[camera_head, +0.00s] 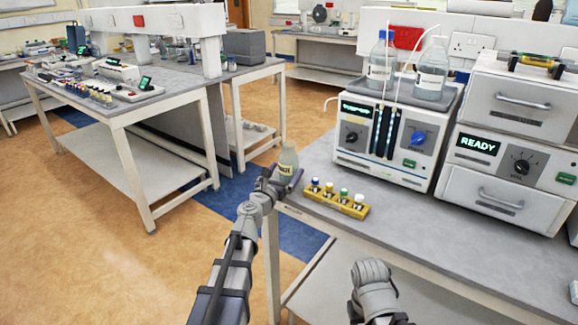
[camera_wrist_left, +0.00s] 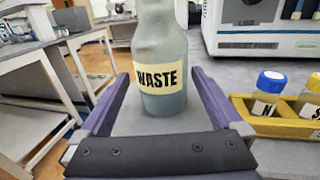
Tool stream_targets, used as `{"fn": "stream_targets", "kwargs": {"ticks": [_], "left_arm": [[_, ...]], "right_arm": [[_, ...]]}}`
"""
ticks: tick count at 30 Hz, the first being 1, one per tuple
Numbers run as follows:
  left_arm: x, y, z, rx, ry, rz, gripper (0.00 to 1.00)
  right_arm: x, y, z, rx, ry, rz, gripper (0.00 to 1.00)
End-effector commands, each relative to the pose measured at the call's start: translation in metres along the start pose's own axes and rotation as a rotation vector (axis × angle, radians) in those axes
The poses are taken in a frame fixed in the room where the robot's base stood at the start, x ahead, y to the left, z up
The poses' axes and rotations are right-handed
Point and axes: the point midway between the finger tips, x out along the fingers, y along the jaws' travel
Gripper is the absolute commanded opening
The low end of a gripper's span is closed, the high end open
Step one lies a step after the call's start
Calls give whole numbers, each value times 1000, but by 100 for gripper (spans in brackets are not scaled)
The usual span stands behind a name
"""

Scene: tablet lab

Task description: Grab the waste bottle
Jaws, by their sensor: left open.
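The waste bottle (camera_head: 288,160) is a pale grey-green bottle with a cream label. It stands upright at the left edge of the right-hand bench. In the left wrist view the bottle (camera_wrist_left: 160,50) shows its WASTE label facing me, and its top is cut off. My left gripper (camera_head: 281,178) is at the bottle, partly hidden by my own wrist in the head view. In the wrist view its purple fingers (camera_wrist_left: 162,92) are open, one on each side of the bottle, with gaps visible. My right arm shows at the bottom of the head view, but its gripper is not visible.
A yellow rack (camera_head: 336,200) of small capped vials stands right of the bottle, and close to the right finger in the wrist view (camera_wrist_left: 285,124). Behind are a white instrument (camera_head: 385,135) with bottles on top and a READY unit (camera_head: 500,160). The bench front (camera_head: 440,225) is clear.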

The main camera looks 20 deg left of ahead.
Motion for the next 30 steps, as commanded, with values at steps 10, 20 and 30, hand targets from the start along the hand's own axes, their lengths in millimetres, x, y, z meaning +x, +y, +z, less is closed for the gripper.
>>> {"fn": "stream_targets", "kwargs": {"ticks": [10, 20, 30], "left_arm": [[37, -2, 4, 0, 0, -1, 100], [51, -3, 3, 1, 0, 0, 100], [51, -3, 3, 0, 0, 0, 65]], "right_arm": [[-4, 0, 0, 0, 0, 0, 50], [-3, 0, 0, 0, 0, 0, 50], [-3, 0, 0, 0, 0, 0, 50]]}}
